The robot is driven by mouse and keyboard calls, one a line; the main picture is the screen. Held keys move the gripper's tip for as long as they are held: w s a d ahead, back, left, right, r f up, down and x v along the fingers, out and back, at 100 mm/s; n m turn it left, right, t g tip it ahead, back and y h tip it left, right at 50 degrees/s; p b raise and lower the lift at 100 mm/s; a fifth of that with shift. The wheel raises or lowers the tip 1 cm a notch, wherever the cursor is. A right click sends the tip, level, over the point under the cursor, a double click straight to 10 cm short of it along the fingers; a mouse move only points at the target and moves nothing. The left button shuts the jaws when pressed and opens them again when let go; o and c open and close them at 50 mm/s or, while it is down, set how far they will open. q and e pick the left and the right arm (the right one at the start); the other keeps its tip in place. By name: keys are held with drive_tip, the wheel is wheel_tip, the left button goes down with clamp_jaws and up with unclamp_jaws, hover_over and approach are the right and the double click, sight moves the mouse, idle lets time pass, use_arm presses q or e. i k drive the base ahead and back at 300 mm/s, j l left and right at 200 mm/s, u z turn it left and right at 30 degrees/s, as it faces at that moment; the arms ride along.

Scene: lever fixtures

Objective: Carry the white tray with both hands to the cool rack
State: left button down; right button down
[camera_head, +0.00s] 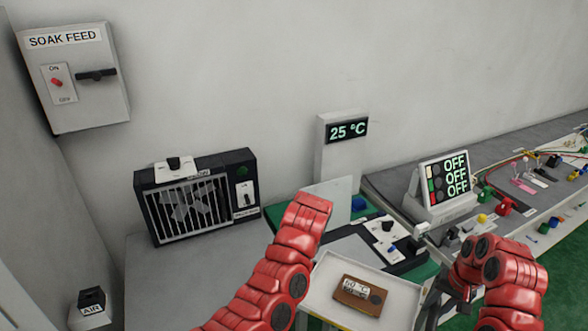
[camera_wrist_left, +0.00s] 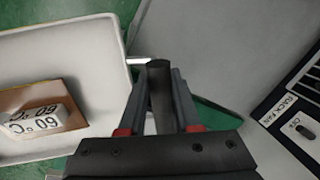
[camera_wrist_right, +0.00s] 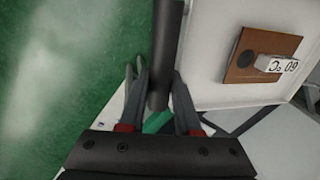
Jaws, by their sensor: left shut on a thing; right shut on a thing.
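The white tray (camera_head: 398,292) is at the lower middle of the head view, carrying a brown block (camera_head: 350,297) with a white "60 °C" label. In the left wrist view my left gripper (camera_wrist_left: 158,90) is shut on a dark round handle (camera_wrist_left: 159,72) beside the tray's rim. My left arm hides that gripper in the head view. My right gripper (camera_head: 443,298) is at the tray's right side. In the right wrist view it is shut on a dark bar (camera_wrist_right: 166,40) beside the tray. I cannot tell for sure which thing is the cool rack.
A fan unit (camera_head: 245,217) stands on the grey bench (camera_head: 165,285) at left. Behind the tray are a "25 °C" post (camera_head: 335,158) and a green-and-black station. An "OFF" panel (camera_head: 443,189) stands on the cluttered right bench. Green floor (camera_head: 530,275) shows at right.

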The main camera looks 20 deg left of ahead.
sight(211, 281)
drive_tip(key=i+l+u, duration=0.15)
drive_tip(key=u, duration=0.35)
drive_tip(key=i+l+u, duration=0.15)
drive_tip(key=u, duration=0.35)
drive_tip(key=l+u, duration=0.3)
drive_tip(key=u, duration=0.2)
drive_tip(key=i+l+u, duration=0.3)
drive_tip(key=k+l, duration=0.05)
drive_tip(key=k, duration=0.05)
